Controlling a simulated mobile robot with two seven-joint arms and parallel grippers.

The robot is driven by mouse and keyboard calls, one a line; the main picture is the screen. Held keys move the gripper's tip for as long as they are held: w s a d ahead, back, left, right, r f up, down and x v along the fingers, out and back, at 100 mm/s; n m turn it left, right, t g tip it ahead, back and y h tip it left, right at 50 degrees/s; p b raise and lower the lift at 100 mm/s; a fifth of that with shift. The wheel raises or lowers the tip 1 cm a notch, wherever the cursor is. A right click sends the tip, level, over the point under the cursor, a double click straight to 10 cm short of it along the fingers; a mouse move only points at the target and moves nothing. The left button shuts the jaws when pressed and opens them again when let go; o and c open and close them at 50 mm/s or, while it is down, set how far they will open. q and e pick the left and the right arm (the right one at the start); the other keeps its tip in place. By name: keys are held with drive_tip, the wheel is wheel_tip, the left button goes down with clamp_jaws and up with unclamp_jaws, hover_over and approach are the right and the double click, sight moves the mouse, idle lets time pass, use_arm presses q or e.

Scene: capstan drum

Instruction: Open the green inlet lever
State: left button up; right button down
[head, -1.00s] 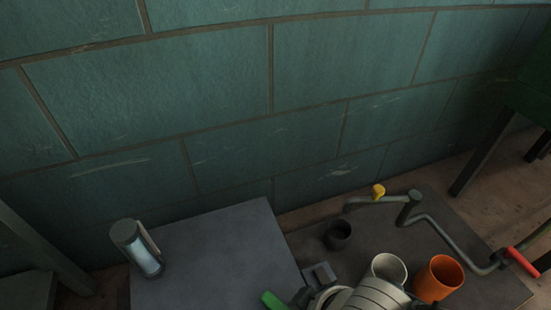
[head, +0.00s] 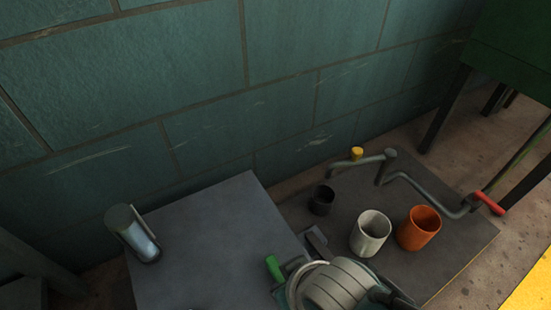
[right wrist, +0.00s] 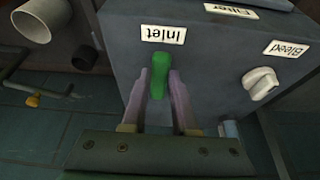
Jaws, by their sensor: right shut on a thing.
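The green inlet lever (right wrist: 167,78) is on the dark box face below the Inlet label (right wrist: 163,34) in the right wrist view. Its end points toward my gripper's palm. My right gripper (right wrist: 163,88) has one finger on each side of the lever and is shut on it. In the head view the lever (head: 273,267) shows as a small green piece at the right edge of the box (head: 205,235). My right gripper (head: 289,264) is beside it, partly hidden. My left gripper is not in view.
A white Bleed knob (right wrist: 260,82) sits beside the lever on the same box. A dark cup (head: 322,200), a white mug (head: 370,234) and an orange mug (head: 419,228) stand to the right.

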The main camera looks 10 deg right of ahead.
drive_tip(key=c, duration=0.7)
unclamp_jaws()
drive_tip(key=p+v, duration=0.9)
drive_tip(key=v, duration=0.1)
drive_tip(key=shift+p, duration=0.4)
drive_tip(key=shift+w, duration=0.1)
